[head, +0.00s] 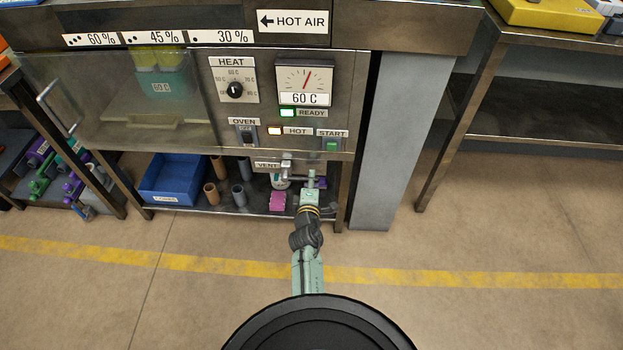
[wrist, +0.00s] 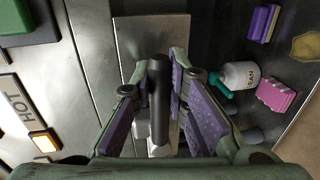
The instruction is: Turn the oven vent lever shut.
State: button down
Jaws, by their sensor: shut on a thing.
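The vent lever shows in the wrist view as a dark round handle (wrist: 160,95) on a pale metal mount. My gripper (wrist: 157,68) has its two purple-padded fingers on either side of the handle and is shut on it. In the head view my gripper (head: 312,176) is at the oven's lower edge, just right of the VENT label (head: 267,165). Much of the lever is hard to make out there, close to the gripper. The oven panel (head: 331,70) above has a lit green READY lamp (head: 288,113) and a lit orange HOT lamp (head: 275,131).
Below the oven, a shelf holds a blue bin (head: 172,178), several brown and grey cups, a pink block (head: 277,201) and a white bottle (wrist: 240,75) close to my fingers. A grey post (head: 375,150) stands right of the oven. The floor in front is clear.

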jog(key=shift+w+r, duration=0.1)
jog(key=shift+r, duration=0.05)
jog(key=c, duration=1.5)
grip_release()
jog(key=shift+c, duration=0.2)
jog(key=s+r, duration=0.1)
jog(key=s, duration=0.6)
jog(key=shift+s, duration=0.25)
jog(key=shift+r, duration=0.1)
